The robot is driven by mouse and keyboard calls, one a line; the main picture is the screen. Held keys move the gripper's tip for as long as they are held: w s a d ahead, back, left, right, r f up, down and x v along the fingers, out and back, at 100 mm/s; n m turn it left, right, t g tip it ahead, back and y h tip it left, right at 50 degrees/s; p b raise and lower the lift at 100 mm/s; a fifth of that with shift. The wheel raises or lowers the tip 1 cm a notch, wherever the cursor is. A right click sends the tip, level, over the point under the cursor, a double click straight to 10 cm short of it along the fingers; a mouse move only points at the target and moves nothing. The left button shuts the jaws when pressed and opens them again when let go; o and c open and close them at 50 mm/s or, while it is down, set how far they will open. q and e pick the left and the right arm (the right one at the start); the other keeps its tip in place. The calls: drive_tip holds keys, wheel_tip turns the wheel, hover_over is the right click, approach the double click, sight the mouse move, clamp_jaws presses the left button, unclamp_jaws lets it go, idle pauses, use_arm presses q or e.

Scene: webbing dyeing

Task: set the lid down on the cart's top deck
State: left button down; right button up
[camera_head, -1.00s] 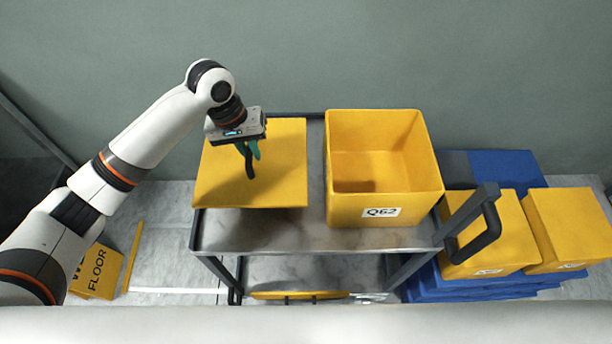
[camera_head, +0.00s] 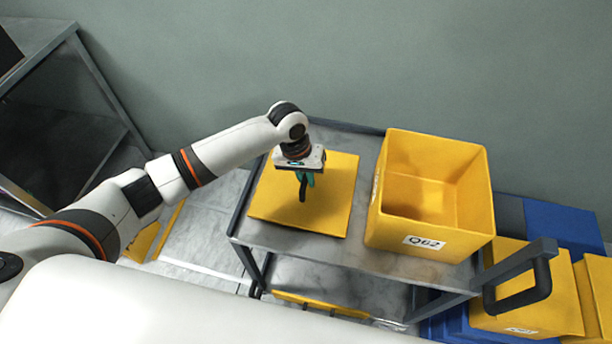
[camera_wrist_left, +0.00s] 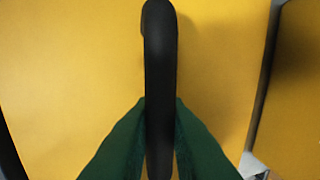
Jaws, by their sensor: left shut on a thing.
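The yellow square lid (camera_head: 328,209) is at the left part of the cart's top deck (camera_head: 388,263), left of the open box. I cannot tell whether it rests on the deck or hangs slightly above it. My left gripper (camera_head: 304,186) is over the lid's middle, shut on its black handle. In the left wrist view the green fingers (camera_wrist_left: 160,140) pinch the black handle (camera_wrist_left: 160,60), with the yellow lid (camera_wrist_left: 80,70) filling the view behind. My right gripper is not in view.
An open, empty yellow box (camera_head: 428,225) labelled Q62 stands on the deck right of the lid. The cart's dark handle (camera_head: 520,285) sticks out at the right, near yellow boxes (camera_head: 540,305) on blue ones. A dark metal frame (camera_head: 105,85) stands at the far left.

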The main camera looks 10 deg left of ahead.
sight(297, 185)
use_arm(q)
drive_tip(key=shift+f, duration=0.1)
drive_tip(key=c, duration=1.4)
unclamp_jaws()
wheel_tip(297, 185, up, 12)
drive_tip(key=a, duration=0.2)
drive_tip(key=shift+a, duration=0.15)
